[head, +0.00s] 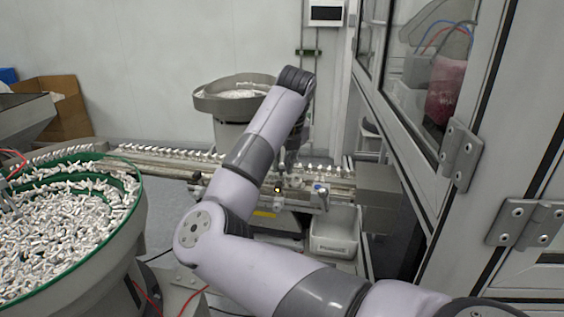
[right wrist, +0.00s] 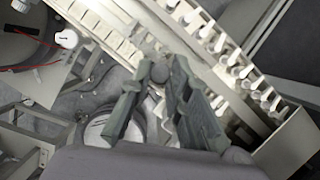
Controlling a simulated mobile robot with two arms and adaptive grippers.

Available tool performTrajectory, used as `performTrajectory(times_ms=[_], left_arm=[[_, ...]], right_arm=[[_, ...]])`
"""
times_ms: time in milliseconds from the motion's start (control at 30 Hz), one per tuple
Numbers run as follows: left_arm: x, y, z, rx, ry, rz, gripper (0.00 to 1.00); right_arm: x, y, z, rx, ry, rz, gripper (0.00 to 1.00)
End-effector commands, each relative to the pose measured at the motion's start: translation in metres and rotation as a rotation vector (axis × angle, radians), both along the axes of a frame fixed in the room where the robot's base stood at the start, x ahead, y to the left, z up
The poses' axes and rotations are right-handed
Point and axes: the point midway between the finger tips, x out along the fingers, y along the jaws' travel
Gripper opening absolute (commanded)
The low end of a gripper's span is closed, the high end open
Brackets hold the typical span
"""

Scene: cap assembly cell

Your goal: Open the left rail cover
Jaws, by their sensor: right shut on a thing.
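The rail (head: 160,155) runs across the middle of the head view, with a row of white caps along it. In the right wrist view the rail (right wrist: 250,85) runs diagonally from upper left to lower right. My right gripper (right wrist: 157,78) has its dark fingers closed around a small round grey knob at the rail, which I take to be part of the left rail cover. How far the cover is raised cannot be told. In the head view this gripper (head: 286,163) is small, at the rail, and partly hidden behind my arm. My left gripper is out of view.
A green-rimmed bowl feeder (head: 130,230) full of white parts stands at the front left. A second bowl feeder (head: 215,103) stands behind the rail. A white bin (head: 333,240) sits below the rail's right end. A framed glass enclosure (head: 395,130) closes off the right side.

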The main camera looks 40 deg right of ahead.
Motion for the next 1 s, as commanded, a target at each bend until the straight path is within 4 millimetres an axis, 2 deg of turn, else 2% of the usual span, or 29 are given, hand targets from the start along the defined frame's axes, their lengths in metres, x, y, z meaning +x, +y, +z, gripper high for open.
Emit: performTrajectory(times_ms=[400,700,1000], left_arm=[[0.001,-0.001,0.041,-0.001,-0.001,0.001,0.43],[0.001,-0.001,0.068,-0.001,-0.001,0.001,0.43],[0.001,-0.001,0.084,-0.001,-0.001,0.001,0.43]], right_arm=[[0.009,-0.014,0.022,0.236,0.161,0.003,0.00],[0.015,-0.023,0.027,0.377,0.259,0.003,0.00],[0.019,-0.028,0.027,0.453,0.310,0.003,0.00]])
